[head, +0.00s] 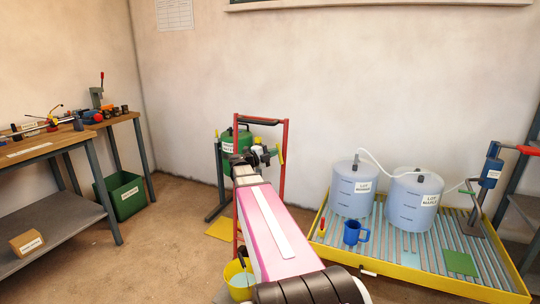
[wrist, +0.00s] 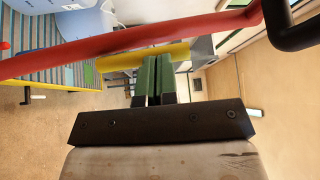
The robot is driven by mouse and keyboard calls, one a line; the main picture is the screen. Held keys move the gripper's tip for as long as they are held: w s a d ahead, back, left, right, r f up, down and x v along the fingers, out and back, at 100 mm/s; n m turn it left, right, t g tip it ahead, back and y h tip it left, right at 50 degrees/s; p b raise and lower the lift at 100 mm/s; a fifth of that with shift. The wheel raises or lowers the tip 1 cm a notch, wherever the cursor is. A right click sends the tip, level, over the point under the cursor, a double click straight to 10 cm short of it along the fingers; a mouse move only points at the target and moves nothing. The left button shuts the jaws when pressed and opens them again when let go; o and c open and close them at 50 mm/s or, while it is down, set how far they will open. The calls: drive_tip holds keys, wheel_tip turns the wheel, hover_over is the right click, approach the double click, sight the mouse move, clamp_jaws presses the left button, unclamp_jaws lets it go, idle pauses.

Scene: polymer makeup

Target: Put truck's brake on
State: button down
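The red hand truck (head: 285,165) stands upright near the back wall in the head view, with a labelled green drum (head: 228,146) behind its frame. My gripper (head: 262,154) is at the truck's upper frame, at the end of my pink-and-white arm, which hides the truck's lower part. In the wrist view, a red truck bar (wrist: 130,42) crosses near the top, with a black grip at upper right. My green fingers (wrist: 153,62) are close together with a narrow gap. A yellow bar (wrist: 115,61) lies at their tips; whether they touch is unclear.
A yellow-rimmed tray (head: 400,272) at right holds two blue-white drums, a blue mug (head: 355,232) and a pump. A yellow bucket (head: 240,280) stands left of my arm. Workbenches (head: 75,142) and a green bin (head: 123,195) are at left. The floor between is mostly clear.

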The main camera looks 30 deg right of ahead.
drive_tip(key=shift+s, duration=0.1)
drive_tip(key=s+a, duration=0.1)
drive_tip(key=a, duration=0.9)
drive_tip(key=shift+s+a+f, duration=0.2)
drive_tip(key=shift+a+f, duration=0.05)
drive_tip(key=shift+f, duration=0.15)
